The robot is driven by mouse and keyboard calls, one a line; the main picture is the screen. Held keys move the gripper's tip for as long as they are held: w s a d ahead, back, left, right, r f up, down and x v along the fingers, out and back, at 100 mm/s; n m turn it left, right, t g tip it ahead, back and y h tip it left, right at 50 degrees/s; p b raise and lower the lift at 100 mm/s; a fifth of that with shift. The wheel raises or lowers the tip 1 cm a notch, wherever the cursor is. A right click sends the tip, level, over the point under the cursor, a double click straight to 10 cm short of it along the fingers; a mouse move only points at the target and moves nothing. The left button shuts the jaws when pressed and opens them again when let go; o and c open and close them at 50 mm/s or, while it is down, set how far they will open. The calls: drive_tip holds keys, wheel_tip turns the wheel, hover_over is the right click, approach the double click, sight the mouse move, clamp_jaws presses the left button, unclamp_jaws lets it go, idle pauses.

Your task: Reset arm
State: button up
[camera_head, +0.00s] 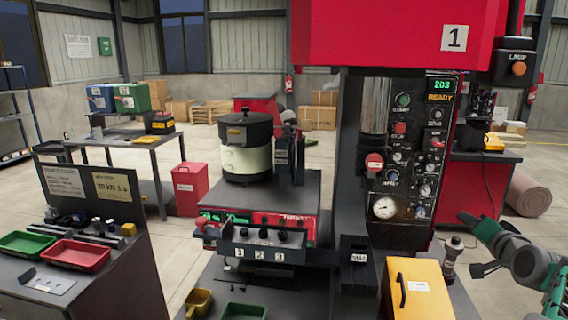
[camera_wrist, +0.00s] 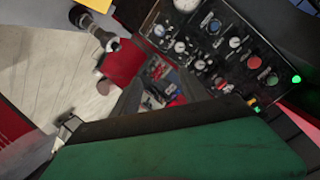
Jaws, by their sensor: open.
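My gripper (camera_head: 470,243) shows at the right edge of the head view, on the end of my green and dark grey arm. Its jaws are open, and I see nothing held between them. It is to the right of the red and black press machine (camera_head: 411,180), apart from it, above the floor. In the wrist view a green and black part of my own gripper fills the bottom. Beyond it the control panel (camera_wrist: 225,45), with gauges and buttons, appears tilted at the upper right.
A yellow box (camera_head: 416,285) with a black handle stands in front of the press. A bowl feeder (camera_head: 247,147) sits left of it. Green (camera_head: 28,244) and red (camera_head: 75,255) trays lie on a bench at left. A red cabinet (camera_head: 478,190) stands behind my gripper.

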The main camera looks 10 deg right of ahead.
drive_tip(key=s+a+f+n+g+y, duration=0.15)
drive_tip(key=s+f+g, duration=0.25)
drive_tip(key=s+f, duration=0.45)
drive_tip(key=s+a+f+g+y, duration=0.15)
drive_tip(key=s+f+g, duration=0.3)
drive_tip(key=f, duration=0.75)
drive_tip(key=s+a+f+g, duration=0.3)
drive_tip(key=s+a, duration=0.4)
drive_tip(key=a, duration=0.2)
drive_tip(key=s+a+n+g+y, duration=0.1)
drive_tip(key=s+a+n+g, duration=0.15)
drive_tip(key=a, duration=0.75)
drive_tip(key=w+a+r+n+t, duration=0.1)
drive_tip(key=a+n, duration=0.1)
drive_tip(key=a, duration=0.4)
drive_tip(key=w+a+r+n+t, duration=0.1)
drive_tip(key=w+a+r+n, duration=0.1)
drive_tip(key=a, duration=0.3)
drive_tip(key=w+a+r+n+t, duration=0.1)
drive_tip(key=w+a+r+n, duration=0.1)
drive_tip(key=a, duration=0.4)
drive_tip(key=shift+a+n, duration=0.35)
drive_tip(key=shift+n, duration=0.45)
